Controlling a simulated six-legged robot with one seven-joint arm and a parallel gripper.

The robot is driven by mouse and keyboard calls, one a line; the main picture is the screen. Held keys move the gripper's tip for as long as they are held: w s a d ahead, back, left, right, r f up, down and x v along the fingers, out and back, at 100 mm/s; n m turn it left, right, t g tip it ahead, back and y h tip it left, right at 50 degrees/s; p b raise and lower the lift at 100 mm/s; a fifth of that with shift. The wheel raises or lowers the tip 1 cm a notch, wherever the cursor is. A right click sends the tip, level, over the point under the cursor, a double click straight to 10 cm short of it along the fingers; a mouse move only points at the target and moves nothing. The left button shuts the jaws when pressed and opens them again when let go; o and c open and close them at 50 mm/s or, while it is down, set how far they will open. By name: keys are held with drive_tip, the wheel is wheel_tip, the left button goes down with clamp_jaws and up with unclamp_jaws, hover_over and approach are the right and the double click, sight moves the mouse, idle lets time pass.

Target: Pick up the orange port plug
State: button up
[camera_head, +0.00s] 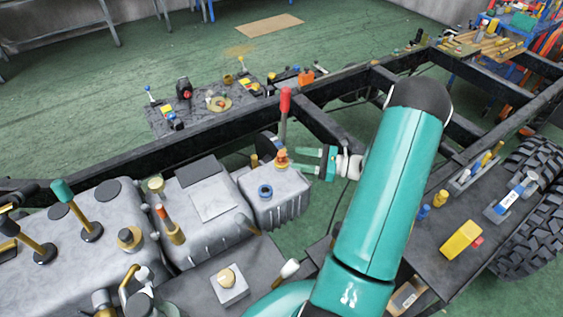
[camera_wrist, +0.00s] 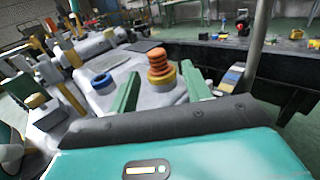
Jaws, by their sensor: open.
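The orange port plug (camera_head: 282,157) stands upright on the grey gearbox housing, near its back edge. It has stacked orange rings on a yellowish base. In the wrist view the plug (camera_wrist: 158,63) sits past my fingertips, roughly between them and closer to the right finger. My gripper (camera_head: 312,162) is open and empty, just right of the plug in the head view, with its fingers pointing left at it. In the wrist view my gripper (camera_wrist: 161,90) shows two green fingers spread apart. No contact with the plug is visible.
A blue ring (camera_head: 265,191) lies on the same housing (camera_head: 285,205). A red-handled lever (camera_head: 285,110) rises just behind the plug. The black chassis rail (camera_head: 235,130) runs behind. Several levers and caps stand on the larger grey housing at left. A yellow block (camera_head: 461,241) lies at right.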

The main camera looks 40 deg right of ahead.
sight(286, 157)
drive_tip(key=x, duration=0.6)
drive_tip(key=shift+w+a+f, duration=0.15)
drive_tip(key=shift+a, duration=0.2)
drive_tip(key=shift+c, duration=0.5)
clamp_jaws()
